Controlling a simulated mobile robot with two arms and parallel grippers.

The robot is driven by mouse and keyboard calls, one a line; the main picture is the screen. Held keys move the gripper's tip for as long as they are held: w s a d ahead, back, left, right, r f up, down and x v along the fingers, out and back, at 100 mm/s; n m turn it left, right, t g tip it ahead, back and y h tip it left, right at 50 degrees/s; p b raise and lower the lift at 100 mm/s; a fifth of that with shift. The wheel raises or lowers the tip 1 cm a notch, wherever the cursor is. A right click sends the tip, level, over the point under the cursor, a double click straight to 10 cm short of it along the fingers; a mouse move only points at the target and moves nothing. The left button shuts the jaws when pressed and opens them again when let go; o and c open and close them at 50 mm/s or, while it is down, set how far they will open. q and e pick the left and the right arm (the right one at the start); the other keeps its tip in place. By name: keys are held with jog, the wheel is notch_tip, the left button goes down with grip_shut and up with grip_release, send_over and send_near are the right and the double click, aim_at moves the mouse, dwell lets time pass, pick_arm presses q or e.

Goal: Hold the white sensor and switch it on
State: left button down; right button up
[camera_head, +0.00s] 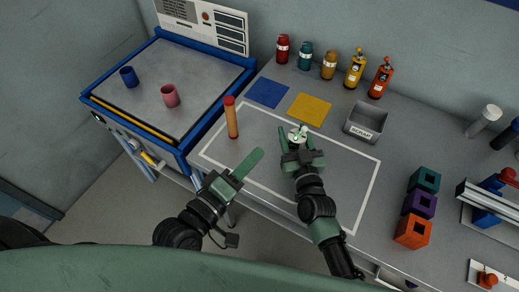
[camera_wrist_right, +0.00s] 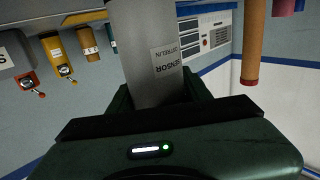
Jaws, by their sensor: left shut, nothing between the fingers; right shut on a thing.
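The white sensor (camera_head: 298,133) shows as a pale round end between the fingers of my right gripper (camera_head: 300,146), above the marked worktop. In the right wrist view it is a light grey cylinder (camera_wrist_right: 145,40) with a printed SENSOR label, held between the dark green fingers (camera_wrist_right: 160,95). A small green spot shows on its top in the head view; I cannot tell whether it is a lit lamp. My left gripper (camera_head: 254,158) is shut and empty, to the lower left of the sensor and apart from it.
An orange cylinder with a red top (camera_head: 232,120) stands left of my right gripper. A grey bin (camera_head: 367,122) is to the right, with coloured cubes (camera_head: 418,205) further right. Several bottles (camera_head: 329,65) stand along the wall. A blue-edged bench (camera_head: 165,75) holds two cups.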

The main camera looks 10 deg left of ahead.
dwell(0.3)
jog(key=o, duration=1.6)
jog(key=shift+c, duration=0.2)
